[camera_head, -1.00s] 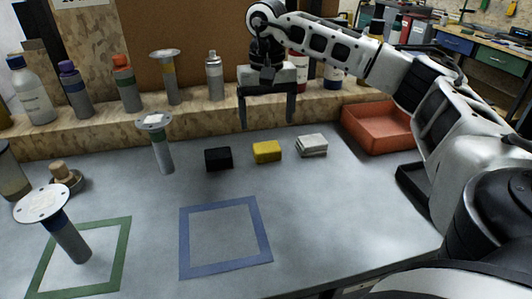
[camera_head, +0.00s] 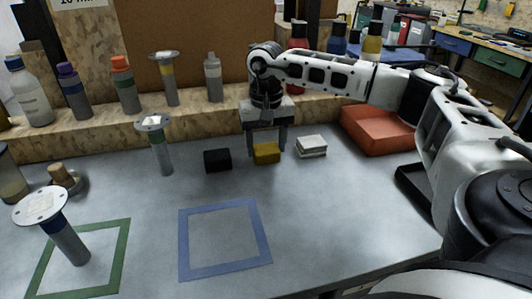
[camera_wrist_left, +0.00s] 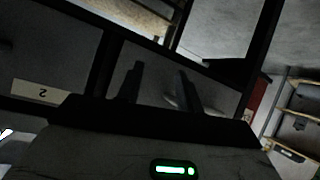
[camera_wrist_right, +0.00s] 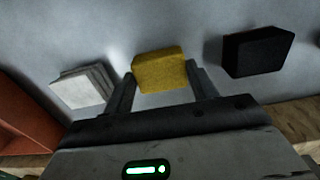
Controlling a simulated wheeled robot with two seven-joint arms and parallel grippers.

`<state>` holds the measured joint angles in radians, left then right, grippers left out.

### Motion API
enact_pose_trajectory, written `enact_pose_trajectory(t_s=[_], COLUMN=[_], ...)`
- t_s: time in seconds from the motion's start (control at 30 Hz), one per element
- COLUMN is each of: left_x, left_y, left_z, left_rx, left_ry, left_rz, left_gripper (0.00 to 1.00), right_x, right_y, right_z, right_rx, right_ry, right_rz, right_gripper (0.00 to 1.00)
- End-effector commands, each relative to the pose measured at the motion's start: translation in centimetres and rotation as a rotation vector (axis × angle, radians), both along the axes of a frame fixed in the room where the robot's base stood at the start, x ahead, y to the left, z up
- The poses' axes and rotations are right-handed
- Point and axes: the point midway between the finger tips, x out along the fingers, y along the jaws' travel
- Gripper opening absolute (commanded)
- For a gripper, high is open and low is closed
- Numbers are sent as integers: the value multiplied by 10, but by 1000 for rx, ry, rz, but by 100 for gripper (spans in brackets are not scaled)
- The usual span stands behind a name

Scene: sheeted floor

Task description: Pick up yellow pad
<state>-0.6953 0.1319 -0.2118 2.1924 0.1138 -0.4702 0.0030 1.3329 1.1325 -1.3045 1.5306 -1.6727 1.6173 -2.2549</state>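The yellow pad (camera_head: 266,153) lies on the grey table between a black block (camera_head: 217,160) and a stack of white pads (camera_head: 311,146). My right gripper (camera_head: 266,146) is lowered over it with its fingers apart. In the right wrist view the yellow pad (camera_wrist_right: 160,72) sits at the fingertips, between the two open fingers (camera_wrist_right: 160,84). I cannot tell whether either finger touches it. My left gripper (camera_wrist_left: 160,80) shows only in the left wrist view, with two fingers apart and nothing seen between them.
An orange-red tray (camera_head: 378,131) stands to the right. A wooden ledge with several bottles (camera_head: 126,84) runs along the back. A blue-taped square (camera_head: 225,240) is empty. A flanged cylinder (camera_head: 62,228) stands in a green-taped square (camera_head: 110,262) at the left.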

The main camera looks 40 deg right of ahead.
Motion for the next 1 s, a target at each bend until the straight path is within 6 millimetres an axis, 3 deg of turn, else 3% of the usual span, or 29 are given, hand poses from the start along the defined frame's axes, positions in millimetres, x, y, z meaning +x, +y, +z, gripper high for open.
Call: enact_pose_trajectory(t_s=[0.03, 0.07, 0.1, 0.57, 0.73, 1.0], left_x=[0, 0, 0, 0, 0, 0], left_y=[0, 0, 0, 0, 0, 0], left_z=[0, 0, 0, -1, -2, -1], left_rx=[0, 0, 0, 0, 0, 0], left_ry=[0, 0, 0, 1, 1, -1], left_rz=[0, 0, 0, 0, 0, 0], left_gripper=[36, 36, 36, 36, 36, 36], right_x=[0, 0, 0, 1, -1, -31], right_y=[0, 0, 0, 0, 3, 39], right_z=[0, 0, 0, 12, 37, 93], right_rx=[0, 0, 0, 1, 1, 0], right_ry=[0, 0, 0, -3, -5, -7], right_rz=[0, 0, 0, 0, 4, 6], right_gripper=[43, 35, 33, 33, 33, 33])
